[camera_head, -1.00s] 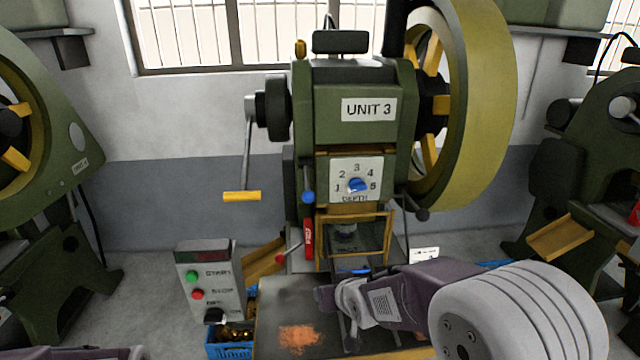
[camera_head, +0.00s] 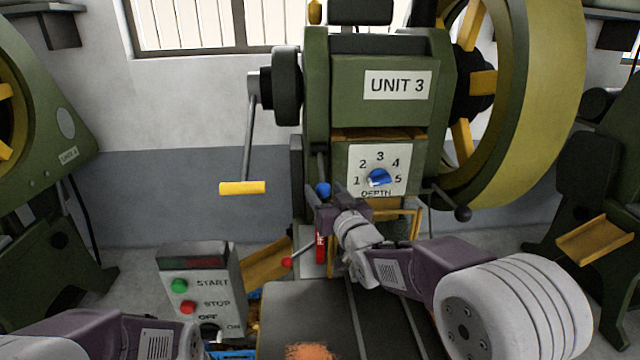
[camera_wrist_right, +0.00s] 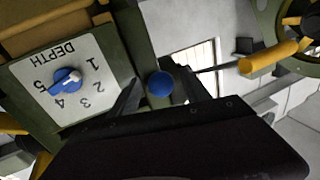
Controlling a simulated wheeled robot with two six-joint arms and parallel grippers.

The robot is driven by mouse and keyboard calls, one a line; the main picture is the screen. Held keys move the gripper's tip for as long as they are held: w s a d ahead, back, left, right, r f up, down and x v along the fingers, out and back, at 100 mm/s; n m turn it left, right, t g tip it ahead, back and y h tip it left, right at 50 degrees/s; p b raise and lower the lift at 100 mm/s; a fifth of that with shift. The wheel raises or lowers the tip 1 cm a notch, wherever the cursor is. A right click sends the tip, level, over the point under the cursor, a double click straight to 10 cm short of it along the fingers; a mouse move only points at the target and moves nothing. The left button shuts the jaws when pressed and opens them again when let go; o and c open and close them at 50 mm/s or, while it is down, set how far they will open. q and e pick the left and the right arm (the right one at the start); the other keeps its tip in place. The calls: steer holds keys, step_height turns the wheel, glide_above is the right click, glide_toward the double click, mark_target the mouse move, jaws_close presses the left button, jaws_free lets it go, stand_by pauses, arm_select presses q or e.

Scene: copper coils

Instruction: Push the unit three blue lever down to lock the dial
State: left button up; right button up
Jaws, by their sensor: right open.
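The blue lever knob (camera_head: 323,189) is at the lower end of a dark rod on the front left of the unit 3 press (camera_head: 395,85), beside the dial plate. The blue depth dial (camera_head: 378,178) sits on a white plate numbered 1 to 5. My right gripper (camera_head: 327,193) is open at the knob. In the right wrist view the knob (camera_wrist_right: 160,85) appears between the two dark fingers (camera_wrist_right: 162,92). Contact with the fingers cannot be told. My left forearm shows at the lower left; its gripper is out of view.
A yellow-handled crank (camera_head: 242,188) hangs left of the press. A red-knobbed lever (camera_head: 287,263) is below my right gripper. A control box (camera_head: 200,290) stands at lower left. A large flywheel (camera_head: 545,90) is at the right. A yellow guard frame (camera_head: 413,222) is partly hidden behind my arm.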

mark_target(321, 168)
steer(key=x, duration=0.2)
steer(key=shift+w+a+r, duration=0.15)
steer(key=shift+w+a, duration=0.05)
steer(key=shift+w, duration=0.1)
steer(key=shift+w+a, duration=0.1)
steer(key=shift+w, duration=0.5)
steer(key=shift+s, duration=0.1)
jaws_close()
stand_by(0.6)
